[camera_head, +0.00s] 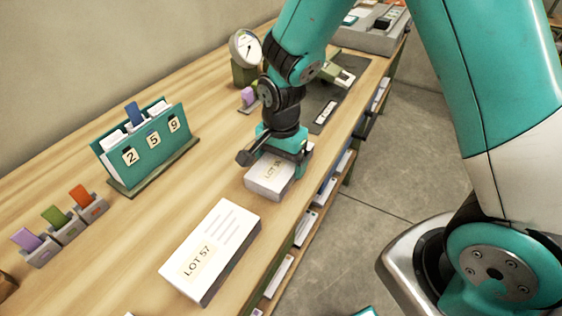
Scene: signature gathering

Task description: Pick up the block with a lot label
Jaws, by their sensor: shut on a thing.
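A white block with a tan lot label (266,185) sits at the bench's middle, near its right edge. The label begins "LOT"; its number is partly covered. My gripper (277,160) is over this block, pointing down, and is shut on it. I cannot tell whether the block is touching the bench. A second, larger white block (222,243), labelled "LOT 57", lies flat on the bench nearer the camera, apart from my gripper.
The wooden bench (130,225) holds a green card rack (150,150) numbered 2, 5, 9. Three small holders with coloured tabs (65,225) stand at the left. A dial gauge (245,48) and a dark mat (345,95) are behind my gripper. Shelves lie below the right edge.

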